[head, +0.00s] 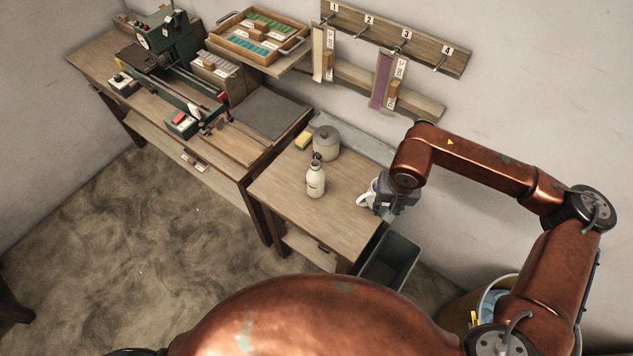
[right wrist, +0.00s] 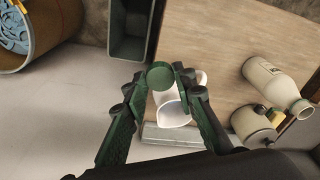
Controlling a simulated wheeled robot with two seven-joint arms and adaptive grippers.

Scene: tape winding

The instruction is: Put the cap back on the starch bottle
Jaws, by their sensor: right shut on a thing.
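The starch bottle (head: 315,184), cream with a small label, stands upright on the small wooden table. It also shows in the right wrist view (right wrist: 272,82), where its neck ends in a brownish rim with no green cap on it. My right gripper (head: 379,206) is over the table's right side, apart from the bottle. In the right wrist view its fingertips (right wrist: 160,77) are shut on a round green cap (right wrist: 160,76). A white cup (right wrist: 172,112) shows just behind the cap; I cannot tell whether they touch. My left gripper is in neither view.
A grey lidded pot (head: 327,143) and a yellow sponge (head: 303,141) stand behind the bottle. A dark bin (head: 392,262) is by the table's right edge. The tabletop left of the bottle (head: 280,180) is clear. The winding machine (head: 165,45) stands on the far bench.

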